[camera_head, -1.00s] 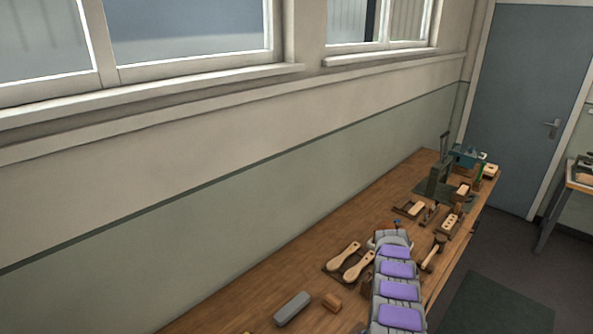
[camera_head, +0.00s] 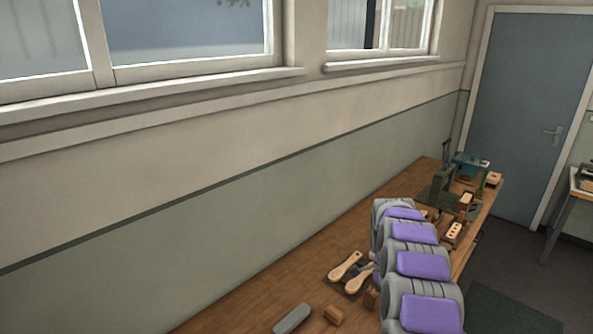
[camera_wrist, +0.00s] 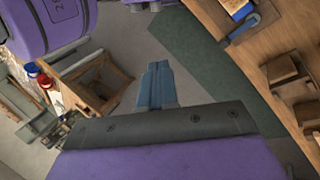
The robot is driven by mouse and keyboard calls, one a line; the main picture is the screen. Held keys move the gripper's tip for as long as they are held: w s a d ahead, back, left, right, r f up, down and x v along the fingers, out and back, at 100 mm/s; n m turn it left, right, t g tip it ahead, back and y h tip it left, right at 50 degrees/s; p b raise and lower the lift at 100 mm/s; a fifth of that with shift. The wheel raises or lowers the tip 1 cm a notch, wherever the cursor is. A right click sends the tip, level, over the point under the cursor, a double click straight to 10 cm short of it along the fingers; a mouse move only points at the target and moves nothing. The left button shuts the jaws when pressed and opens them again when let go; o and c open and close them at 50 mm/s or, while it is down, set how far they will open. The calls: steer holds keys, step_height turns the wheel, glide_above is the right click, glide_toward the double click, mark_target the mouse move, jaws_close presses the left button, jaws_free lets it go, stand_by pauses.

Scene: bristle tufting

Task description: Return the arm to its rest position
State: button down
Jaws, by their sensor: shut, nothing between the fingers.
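My gripper (camera_wrist: 157,84) shows in the wrist view. Its two blue-grey fingers lie together with nothing between them, over the floor beside the bench. In the head view my arm, grey with purple pads, rises over the right part of the workbench (camera_head: 240,310), and my gripper cannot be made out there. The bench's edge also shows at the right of the wrist view.
On the bench are wooden brush handles (camera_head: 345,266), a grey block (camera_head: 292,318), a small wooden block (camera_head: 334,315) and a dark green machine (camera_head: 440,190). A dark mat (camera_wrist: 205,50) lies on the floor. A wooden stand (camera_wrist: 95,82) is at left.

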steer(key=s+a+r+n+t+b, duration=0.1)
steer(key=s+a+r+n+b, duration=0.1)
steer(key=s+a+r+n, duration=0.45)
steer(key=s+a+r+n+t+b, duration=0.1)
steer(key=s+r+n+b, duration=0.2)
steer(key=s, duration=0.7)
steer(key=s+a+f+n+t+b, duration=0.1)
steer(key=s+f+n, duration=0.1)
steer(key=s, duration=0.9)
steer(key=s+a+f+n+b, duration=0.2)
steer(key=s+n, duration=0.3)
steer(key=s, duration=0.6)
steer(key=shift+s+f+t+b, duration=0.2)
steer(key=shift+t+b, duration=0.1)
steer(key=shift+t, duration=0.1)
